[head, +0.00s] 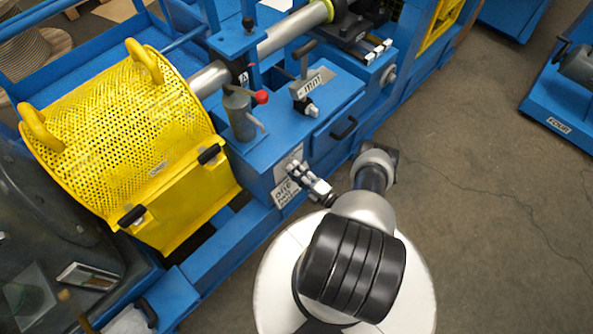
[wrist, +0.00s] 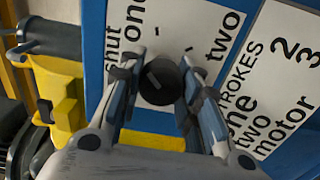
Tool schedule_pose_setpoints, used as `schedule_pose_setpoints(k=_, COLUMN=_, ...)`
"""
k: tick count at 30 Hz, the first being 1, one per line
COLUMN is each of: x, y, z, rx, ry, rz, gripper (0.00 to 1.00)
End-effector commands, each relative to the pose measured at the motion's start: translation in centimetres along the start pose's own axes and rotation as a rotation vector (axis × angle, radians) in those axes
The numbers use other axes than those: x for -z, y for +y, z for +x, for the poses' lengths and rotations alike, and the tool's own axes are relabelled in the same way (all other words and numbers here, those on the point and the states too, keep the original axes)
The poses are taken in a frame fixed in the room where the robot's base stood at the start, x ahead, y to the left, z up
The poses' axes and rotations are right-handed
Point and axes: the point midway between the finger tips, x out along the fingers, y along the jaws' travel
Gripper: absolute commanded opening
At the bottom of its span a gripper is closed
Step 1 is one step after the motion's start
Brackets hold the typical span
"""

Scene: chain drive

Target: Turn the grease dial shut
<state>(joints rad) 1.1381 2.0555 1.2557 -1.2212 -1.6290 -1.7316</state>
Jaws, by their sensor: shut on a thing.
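The grease dial (wrist: 160,82) is a round black knob with a pale pointer line, on a white plate (wrist: 172,25) marked shut, one and two. In the wrist view the pointer line slants toward the upper left; I cannot tell exactly which mark it meets. My gripper (wrist: 158,84) has one finger on each side of the knob and is shut on it. In the head view my gripper (head: 296,172) reaches the blue front panel beside a small white plate (head: 288,160); the knob itself is hidden there.
A second white label (wrist: 275,75) lists strokes, one, two and motor, just right of the dial. A yellow mesh guard (head: 120,125) stands left in the head view. Open floor lies right.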

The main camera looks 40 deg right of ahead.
Motion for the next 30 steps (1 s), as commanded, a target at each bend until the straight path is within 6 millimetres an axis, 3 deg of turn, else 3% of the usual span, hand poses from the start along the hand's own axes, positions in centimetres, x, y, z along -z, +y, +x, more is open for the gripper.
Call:
schedule_pose_setpoints(k=18, x=-0.08, y=-0.28, z=-0.02, rx=0.001, ry=-0.001, rz=-0.559, gripper=0.07)
schedule_pose_setpoints(k=30, x=-0.14, y=-0.33, z=-0.02, rx=0.001, ry=-0.001, rz=-0.761, gripper=0.07)
